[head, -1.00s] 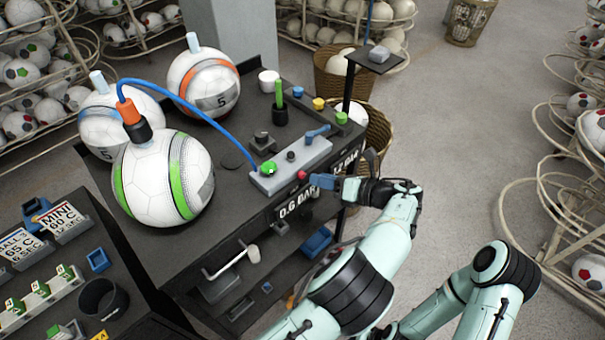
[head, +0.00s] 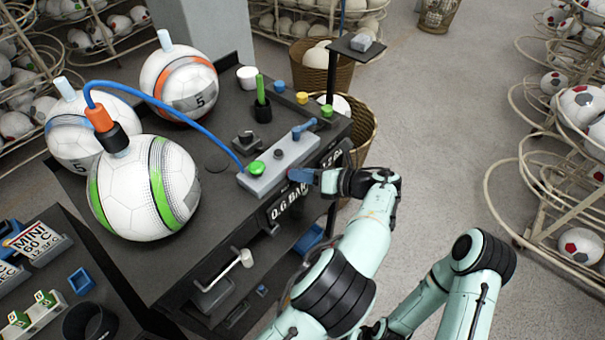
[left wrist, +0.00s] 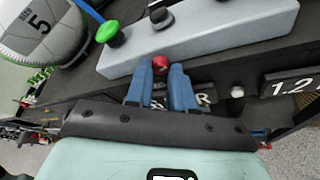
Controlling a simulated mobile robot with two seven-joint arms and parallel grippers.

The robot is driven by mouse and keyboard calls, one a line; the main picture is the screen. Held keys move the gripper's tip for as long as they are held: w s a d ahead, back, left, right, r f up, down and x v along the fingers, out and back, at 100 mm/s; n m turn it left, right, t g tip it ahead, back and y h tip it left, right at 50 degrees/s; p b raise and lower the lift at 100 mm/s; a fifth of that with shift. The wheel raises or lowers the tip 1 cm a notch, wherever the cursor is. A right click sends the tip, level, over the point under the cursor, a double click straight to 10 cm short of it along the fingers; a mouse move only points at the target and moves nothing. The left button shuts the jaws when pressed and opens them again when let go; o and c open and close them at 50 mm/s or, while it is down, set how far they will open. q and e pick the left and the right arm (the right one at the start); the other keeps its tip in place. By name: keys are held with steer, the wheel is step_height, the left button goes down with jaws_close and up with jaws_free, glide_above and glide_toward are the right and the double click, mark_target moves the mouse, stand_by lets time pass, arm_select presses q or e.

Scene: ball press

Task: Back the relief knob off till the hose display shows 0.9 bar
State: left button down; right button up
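The small red knob (left wrist: 161,63), which I take for the relief knob, sits on the front of the grey valve block (head: 262,175). In the left wrist view it fills the gap between the blue fingertips of my left gripper (left wrist: 163,76). In the head view the left gripper (head: 303,176) reaches the block's front, and its fingers mostly cover the knob. A display plate on the bench front (head: 288,203) seems to read 0.6 BAR. A second plate (left wrist: 291,87) shows 1.2, partly cut off. Which plate is the hose's cannot be told. The right gripper is not visible.
A blue hose (head: 180,105) runs from the orange fitting on the green-striped ball (head: 145,190) to the block. A green knob (head: 256,168) and a blue lever (head: 303,129) stand on the block. A white-ended handle (head: 246,258) sticks out below the bench top.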

arm_select(q)
steer(key=shift+s+a+r+n+t+h, duration=0.15)
steer(key=shift+n+t+h, duration=0.45)
steer(key=shift+n, duration=0.6)
steer(key=shift+s+a+f+n+t+h, duration=0.15)
steer(key=shift+n+t+h, duration=0.4)
steer(key=shift+n, duration=0.65)
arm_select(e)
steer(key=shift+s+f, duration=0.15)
arm_select(q)
steer(key=shift+r, duration=0.1)
steer(key=c, duration=1.2)
jaws_free()
steer(key=shift+c, duration=0.2)
steer(key=shift+d, duration=0.1)
steer(key=v, duration=1.3)
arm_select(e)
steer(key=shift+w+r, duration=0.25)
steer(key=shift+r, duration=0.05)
arm_select(q)
steer(key=shift+s, duration=0.15)
